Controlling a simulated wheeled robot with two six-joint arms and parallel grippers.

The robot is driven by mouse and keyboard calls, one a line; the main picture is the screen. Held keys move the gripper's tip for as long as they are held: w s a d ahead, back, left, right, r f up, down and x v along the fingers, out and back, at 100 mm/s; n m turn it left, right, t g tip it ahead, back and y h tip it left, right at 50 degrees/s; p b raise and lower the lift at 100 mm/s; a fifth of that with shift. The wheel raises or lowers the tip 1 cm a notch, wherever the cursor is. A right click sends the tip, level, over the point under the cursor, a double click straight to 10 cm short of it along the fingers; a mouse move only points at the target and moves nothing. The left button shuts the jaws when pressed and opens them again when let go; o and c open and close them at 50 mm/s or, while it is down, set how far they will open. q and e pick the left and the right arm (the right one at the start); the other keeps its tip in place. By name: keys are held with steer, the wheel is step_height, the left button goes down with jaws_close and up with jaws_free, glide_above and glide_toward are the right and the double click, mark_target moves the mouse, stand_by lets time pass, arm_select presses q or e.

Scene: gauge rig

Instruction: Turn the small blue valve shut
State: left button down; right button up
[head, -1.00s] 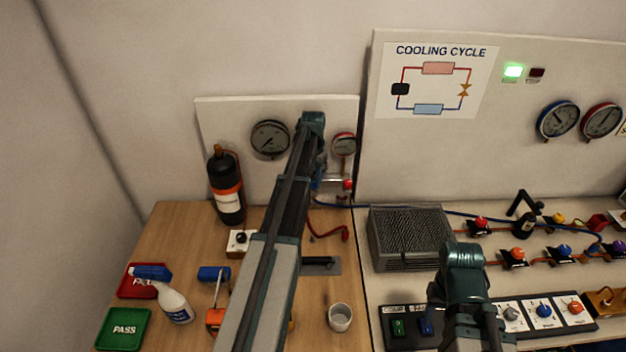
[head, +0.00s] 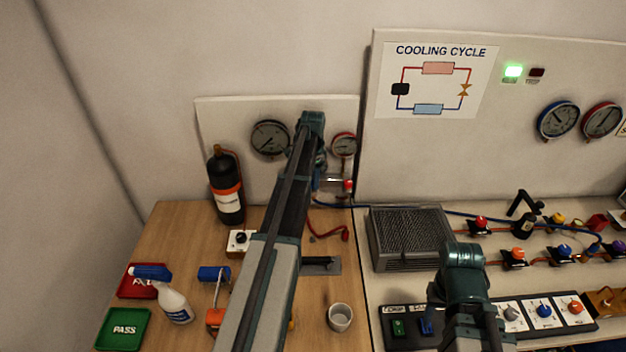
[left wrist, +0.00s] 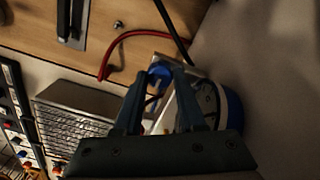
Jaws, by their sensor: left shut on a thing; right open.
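The small blue valve (left wrist: 160,74) shows in the left wrist view as a blue handle between the fingertips of my left gripper (left wrist: 160,78). The gripper is shut on it. In the head view my left arm covers most of this spot, and only a bit of blue (head: 317,184) shows beside the manifold under the small red-rimmed gauge (head: 344,145). How far the valve is turned I cannot tell. My right gripper (head: 438,294) is open over the front of the right bench, mostly hidden by its own arm, and well away from the valve.
A red hose (head: 328,232) curls on the wooden bench beside the manifold. A black cylinder (head: 227,188) stands left of my left arm. A grey finned box (head: 410,238) is to the right. A cup (head: 340,318) stands near the front; a spray bottle (head: 174,304) is far left.

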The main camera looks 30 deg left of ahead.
stand_by(0.4)
arm_select(q)
steer(key=c, duration=0.5)
jaws_free()
